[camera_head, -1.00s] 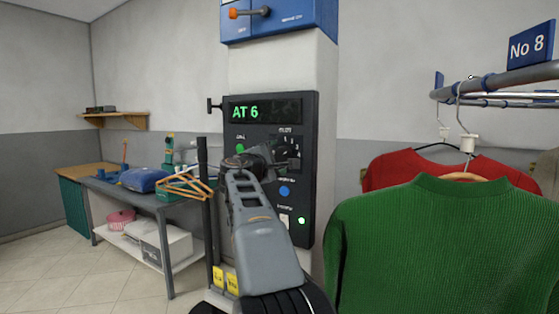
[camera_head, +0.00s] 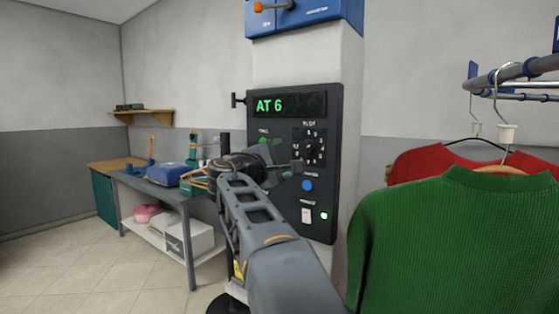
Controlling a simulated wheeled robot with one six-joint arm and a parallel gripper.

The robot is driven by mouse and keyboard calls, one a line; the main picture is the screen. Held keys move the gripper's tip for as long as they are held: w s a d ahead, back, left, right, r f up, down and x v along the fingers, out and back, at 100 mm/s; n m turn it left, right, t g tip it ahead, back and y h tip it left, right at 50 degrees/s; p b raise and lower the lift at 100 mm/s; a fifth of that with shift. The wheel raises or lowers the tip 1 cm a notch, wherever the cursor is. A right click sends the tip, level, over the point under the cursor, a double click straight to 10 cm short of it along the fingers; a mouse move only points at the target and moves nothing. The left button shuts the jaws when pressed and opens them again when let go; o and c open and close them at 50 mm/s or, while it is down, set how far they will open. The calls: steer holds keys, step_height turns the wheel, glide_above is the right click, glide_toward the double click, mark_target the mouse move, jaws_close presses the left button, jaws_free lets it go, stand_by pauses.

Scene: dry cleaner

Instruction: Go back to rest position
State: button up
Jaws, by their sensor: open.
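My gripper (camera_head: 285,165) is at the end of my raised arm, in front of the black control panel (camera_head: 330,215). Its fingers are apart and hold nothing that I can see. My wrist hides part of the panel's left side. The panel's display (camera_head: 290,105) reads "AT 6" in green. A dial (camera_head: 309,149), a blue button (camera_head: 307,186) and a lit green lamp (camera_head: 323,216) show on it. I cannot tell whether the fingers touch the panel.
A green sweater (camera_head: 455,240) and a red garment (camera_head: 425,162) hang from a rail (camera_head: 510,72) close on the right. A work table (camera_head: 150,190) with a blue bundle stands at the left. Tiled floor (camera_head: 100,275) is clear at lower left. A wall shelf (camera_head: 145,116) is behind.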

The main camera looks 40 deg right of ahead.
stand_by(0.3)
steer(key=a+f+m+y+p, duration=0.2)
steer(key=a+f+y, duration=0.15)
steer(key=f, duration=0.55)
steer(key=a+f+m+y+p, duration=0.1)
steer(key=a+f+m+y, duration=0.15)
steer(key=f+y, duration=0.45)
steer(key=s+a+f+y+p, duration=0.2)
steer(key=s+a+p, duration=0.2)
steer(key=a, duration=0.3)
steer(key=s+a+f+m+g+y+p, duration=0.1)
steer(key=s+a+f+y+p, duration=0.2)
steer(key=a, duration=0.3)
steer(key=s+a+f+m+y+p, duration=0.1)
steer(key=s+a+f+y+p, duration=0.1)
steer(key=s+a+p, duration=0.3)
steer(key=shift+s+a+f+g+y, duration=0.25)
steer(key=shift+s+a+g+y, duration=0.15)
steer(key=shift+a, duration=0.9)
